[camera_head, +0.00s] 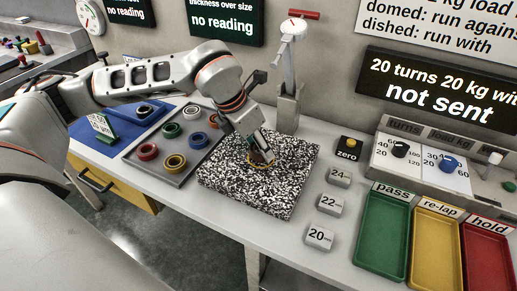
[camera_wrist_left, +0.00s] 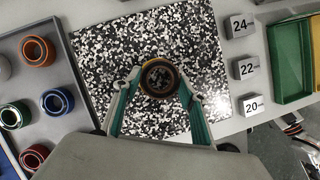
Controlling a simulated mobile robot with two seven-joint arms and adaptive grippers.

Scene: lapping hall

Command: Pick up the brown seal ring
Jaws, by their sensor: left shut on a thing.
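The brown seal ring (camera_wrist_left: 160,77) is between my left gripper's fingertips in the left wrist view. My left gripper (camera_head: 262,158) is shut on it over the black-and-white speckled granite plate (camera_head: 225,181). The speckled plate also fills the middle of the left wrist view (camera_wrist_left: 110,50). The fingers hide the ring's sides, and the head view shows little of it. I cannot tell whether the ring touches the plate or hangs just above it. My right gripper is not in view.
Left of the plate, a grey tray (camera_head: 150,172) holds several coloured rings. A gauge stand (camera_head: 289,100) rises behind the plate. Number blocks, including the 22 block (camera_head: 330,204), stand to its right. Green (camera_head: 381,228), yellow and red trays lie farther right.

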